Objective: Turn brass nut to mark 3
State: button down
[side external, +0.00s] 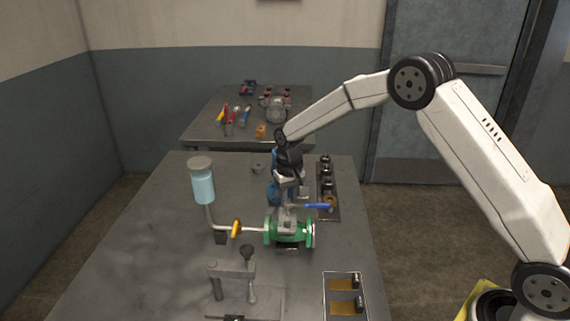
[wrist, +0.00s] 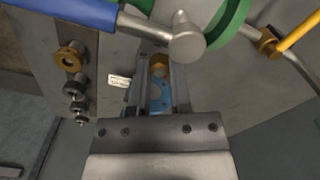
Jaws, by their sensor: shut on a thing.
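My gripper (side external: 287,186) points down over a blue fitting (side external: 273,192) behind the green valve. In the wrist view its two fingers (wrist: 160,75) are shut on a small brass nut (wrist: 159,68), with part of the blue body (wrist: 155,95) showing between them. The fingers hide most of the nut's sides. A small white label (wrist: 120,81) with dark print too small to read sits beside the fingers. No mark 3 can be made out.
The green valve (side external: 291,232) with a blue lever (side external: 317,206) stands close by the gripper. A pipe with a yellow handle (side external: 236,228) leads to a blue jar (side external: 202,185). A tray (side external: 325,214) of black knobs and a brass ring (wrist: 70,57) lies right.

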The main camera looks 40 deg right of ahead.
aim_at(289, 199)
jog(key=n, duration=0.5)
jog(key=shift+r, duration=0.1)
jog(key=shift+n, duration=0.3)
jog(key=c, duration=0.5)
grip_release()
jog(key=shift+c, duration=0.2)
jog(key=shift+r, duration=3.9)
